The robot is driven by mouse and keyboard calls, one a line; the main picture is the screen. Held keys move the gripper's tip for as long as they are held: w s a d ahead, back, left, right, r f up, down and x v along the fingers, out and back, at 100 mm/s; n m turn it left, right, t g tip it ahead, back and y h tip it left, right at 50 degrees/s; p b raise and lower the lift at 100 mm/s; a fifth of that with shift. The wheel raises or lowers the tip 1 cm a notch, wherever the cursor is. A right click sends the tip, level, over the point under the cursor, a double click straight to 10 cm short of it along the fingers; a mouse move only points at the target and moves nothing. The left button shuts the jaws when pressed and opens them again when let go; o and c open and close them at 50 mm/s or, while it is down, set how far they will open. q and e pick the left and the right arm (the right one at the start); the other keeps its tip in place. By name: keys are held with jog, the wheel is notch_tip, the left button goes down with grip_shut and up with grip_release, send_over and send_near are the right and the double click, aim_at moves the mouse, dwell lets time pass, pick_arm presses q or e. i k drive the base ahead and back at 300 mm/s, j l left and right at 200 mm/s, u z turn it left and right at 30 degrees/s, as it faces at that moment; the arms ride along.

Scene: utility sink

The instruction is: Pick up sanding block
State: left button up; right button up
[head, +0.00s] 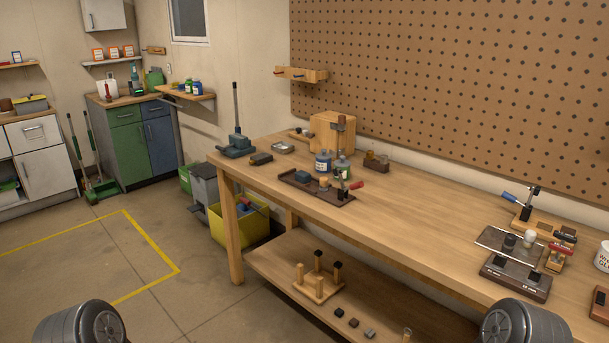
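I cannot tell for sure which item is the sanding block. A small blue-grey block (303,176) sits at the left end of a dark tray (331,198) on the workbench. A dark flat block (261,158) lies near the bench's left end. A brown block-like item (376,163) stands behind the tray, to its right. Small dark blocks (354,323) lie on the lower shelf. Neither gripper is in view; only dark rounded parts of my arms show at the bottom left and bottom right corners.
The long wooden workbench (430,215) has a clear middle stretch. Bottles (323,162) and a wooden box (331,130) stand behind the tray. Tools and dark racks (515,277) crowd its right end. A yellow bin (235,224) stands by its left leg. Floor at left is open.

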aim_at(303, 177)
jog(key=i+j, duration=0.3)
jog(key=i+j+u, duration=0.15)
jog(key=i+j, duration=0.2)
jog(key=i, duration=0.2)
jog(key=i+j, duration=0.25)
jog(key=i, duration=0.2)
jog(key=i+j+u, duration=0.1)
jog(key=i+j, duration=0.2)
jog(key=i+j+u, duration=0.1)
jog(key=i, duration=0.45)
jog(key=j, duration=0.1)
